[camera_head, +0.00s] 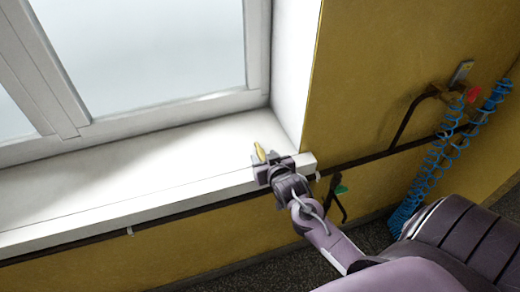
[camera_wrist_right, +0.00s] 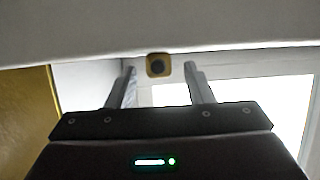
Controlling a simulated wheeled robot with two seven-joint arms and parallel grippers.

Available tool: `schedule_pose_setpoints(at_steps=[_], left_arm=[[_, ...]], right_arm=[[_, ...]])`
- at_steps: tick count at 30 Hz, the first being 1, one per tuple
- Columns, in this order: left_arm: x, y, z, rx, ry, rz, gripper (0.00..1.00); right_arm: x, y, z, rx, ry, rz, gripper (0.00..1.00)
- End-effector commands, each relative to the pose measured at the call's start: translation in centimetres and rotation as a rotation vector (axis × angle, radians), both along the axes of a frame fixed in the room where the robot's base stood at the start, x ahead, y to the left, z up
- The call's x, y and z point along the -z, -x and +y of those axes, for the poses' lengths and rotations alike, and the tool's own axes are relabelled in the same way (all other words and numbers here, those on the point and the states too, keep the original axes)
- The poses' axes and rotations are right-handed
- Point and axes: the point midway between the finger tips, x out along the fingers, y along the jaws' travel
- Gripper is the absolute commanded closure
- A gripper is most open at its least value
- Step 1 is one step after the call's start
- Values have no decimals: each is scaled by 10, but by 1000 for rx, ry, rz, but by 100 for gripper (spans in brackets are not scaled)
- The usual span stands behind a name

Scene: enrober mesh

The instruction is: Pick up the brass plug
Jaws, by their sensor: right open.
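A small brass plug (camera_wrist_right: 158,66) shows in the right wrist view. It has a dark round centre and sits at the edge of the white window sill (camera_wrist_right: 220,22). My right gripper (camera_wrist_right: 162,74) is open, with one finger on either side of the plug in that view; I cannot tell whether they touch it. In the head view my right gripper (camera_head: 270,164) is at the right end of the sill (camera_head: 120,185), and a yellow piece, the plug (camera_head: 260,152), shows just beyond its fingers. Its lower part is hidden. My left gripper is not in view.
The window frame (camera_head: 175,112) stands behind the sill, and a white side wall (camera_head: 296,70) rises at its right end. A dark pipe (camera_head: 385,153) runs along the yellow wall (camera_head: 370,60). A blue coiled hose (camera_head: 440,155) hangs at right. The left sill is clear.

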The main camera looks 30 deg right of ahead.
Motion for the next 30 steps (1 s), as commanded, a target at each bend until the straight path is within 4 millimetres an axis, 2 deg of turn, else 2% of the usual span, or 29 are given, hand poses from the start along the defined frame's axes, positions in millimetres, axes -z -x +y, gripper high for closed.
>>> schedule_pose_setpoints(at_steps=[4,12,23,30], left_arm=[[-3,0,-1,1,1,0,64],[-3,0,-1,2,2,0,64],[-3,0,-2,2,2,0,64],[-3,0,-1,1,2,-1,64]], right_arm=[[5,-14,-4,0,0,0,53],[7,-17,-4,0,0,0,53],[7,-16,-4,0,0,1,99],[6,-17,-4,0,0,-1,100]])
